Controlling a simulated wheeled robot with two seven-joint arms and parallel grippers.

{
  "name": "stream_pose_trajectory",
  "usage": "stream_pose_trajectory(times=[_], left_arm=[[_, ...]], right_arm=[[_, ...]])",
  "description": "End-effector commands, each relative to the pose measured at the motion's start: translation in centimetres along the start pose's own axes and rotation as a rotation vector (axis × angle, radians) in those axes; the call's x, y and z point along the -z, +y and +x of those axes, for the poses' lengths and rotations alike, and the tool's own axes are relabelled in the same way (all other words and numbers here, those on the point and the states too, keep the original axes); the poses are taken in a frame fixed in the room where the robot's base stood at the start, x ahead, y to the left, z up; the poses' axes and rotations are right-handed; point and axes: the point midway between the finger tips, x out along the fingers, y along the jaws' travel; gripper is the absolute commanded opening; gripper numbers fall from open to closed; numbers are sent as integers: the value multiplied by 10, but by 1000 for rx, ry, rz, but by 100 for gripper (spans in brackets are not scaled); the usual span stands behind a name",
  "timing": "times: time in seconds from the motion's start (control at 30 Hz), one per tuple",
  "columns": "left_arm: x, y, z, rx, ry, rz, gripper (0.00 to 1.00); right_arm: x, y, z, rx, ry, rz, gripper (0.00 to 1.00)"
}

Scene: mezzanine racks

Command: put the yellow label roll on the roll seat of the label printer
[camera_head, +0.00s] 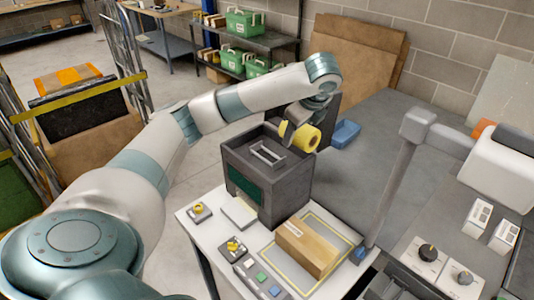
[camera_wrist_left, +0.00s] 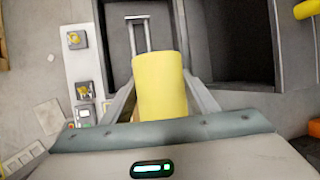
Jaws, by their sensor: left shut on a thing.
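The yellow label roll (camera_head: 300,135) is held by my left gripper (camera_head: 289,132) above the right back part of the label printer (camera_head: 245,187). In the left wrist view the roll (camera_wrist_left: 160,85) sits between the two fingers. The dark grey printer has a light metal frame-like roll seat (camera_head: 267,154) in its open top. The seat also shows in the left wrist view (camera_wrist_left: 138,35), beyond the roll. The roll appears apart from the seat. My right gripper is not in view.
A cardboard box (camera_head: 307,247) lies on the white table in front of the printer, beside small control panels (camera_head: 258,279). A blue object (camera_head: 345,133) lies behind the printer. A grey post (camera_head: 398,180) rises to the right.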

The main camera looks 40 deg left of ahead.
Motion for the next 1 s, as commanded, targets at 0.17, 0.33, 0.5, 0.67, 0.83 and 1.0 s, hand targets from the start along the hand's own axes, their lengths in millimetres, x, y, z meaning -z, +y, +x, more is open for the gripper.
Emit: stream_pose_trajectory(times=[0.17,0.33,0.5,0.67,0.83,1.0], left_arm=[[-2,-1,-1,3,2,4,24],[-2,-1,-1,3,2,4,24],[-4,1,4,1,3,4,24],[-12,5,17,-1,4,4,24],[-27,10,37,-1,5,2,24],[-43,16,59,0,5,2,24]], right_arm=[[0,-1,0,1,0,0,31],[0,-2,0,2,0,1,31],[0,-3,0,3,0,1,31],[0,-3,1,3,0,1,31],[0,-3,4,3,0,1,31],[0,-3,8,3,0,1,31]])
